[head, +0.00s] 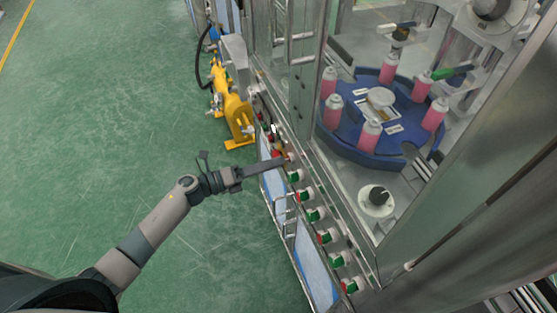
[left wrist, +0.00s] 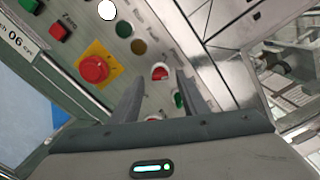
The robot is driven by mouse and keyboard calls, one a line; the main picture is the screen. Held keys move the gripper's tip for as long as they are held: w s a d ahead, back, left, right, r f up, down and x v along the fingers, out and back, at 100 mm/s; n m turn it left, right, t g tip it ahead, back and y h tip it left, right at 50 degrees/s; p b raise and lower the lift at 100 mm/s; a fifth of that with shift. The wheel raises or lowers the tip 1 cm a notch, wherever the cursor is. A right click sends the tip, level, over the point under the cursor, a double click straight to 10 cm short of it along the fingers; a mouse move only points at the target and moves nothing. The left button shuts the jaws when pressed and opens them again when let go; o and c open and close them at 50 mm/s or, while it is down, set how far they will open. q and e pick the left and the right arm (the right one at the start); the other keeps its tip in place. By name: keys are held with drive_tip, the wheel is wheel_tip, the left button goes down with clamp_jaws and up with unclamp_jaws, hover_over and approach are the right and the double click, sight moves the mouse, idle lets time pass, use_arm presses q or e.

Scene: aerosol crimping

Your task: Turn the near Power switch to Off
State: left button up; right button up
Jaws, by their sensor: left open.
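The machine's sloped control panel (head: 327,222) carries a row of knobs and buttons. My left gripper (head: 285,158) reaches over it from the left. In the left wrist view my left gripper (left wrist: 160,90) is open, and a round red-and-white switch (left wrist: 160,73) shows between its two fingers, with no contact visible. Another red-and-white control (left wrist: 154,117) lies lower between the fingers, partly hidden by the gripper body. No Power label is readable, so I cannot tell which control is the Power switch or its setting. My right gripper is not in view.
A red mushroom button on a yellow plate (left wrist: 93,69) sits just left of the fingers. Green buttons (left wrist: 124,29) lie nearby. A metal handle rail (head: 283,215) runs below the panel. A blue turntable (head: 350,140) with pink cans stands behind the frame. Green floor is clear at left.

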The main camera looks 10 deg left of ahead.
use_arm(q)
drive_tip(key=shift+x, duration=1.15)
clamp_jaws()
drive_tip(key=shift+n, duration=0.4)
drive_tip(key=n+p, duration=0.3)
drive_tip(key=n, duration=0.8)
drive_tip(key=shift+p, duration=0.3)
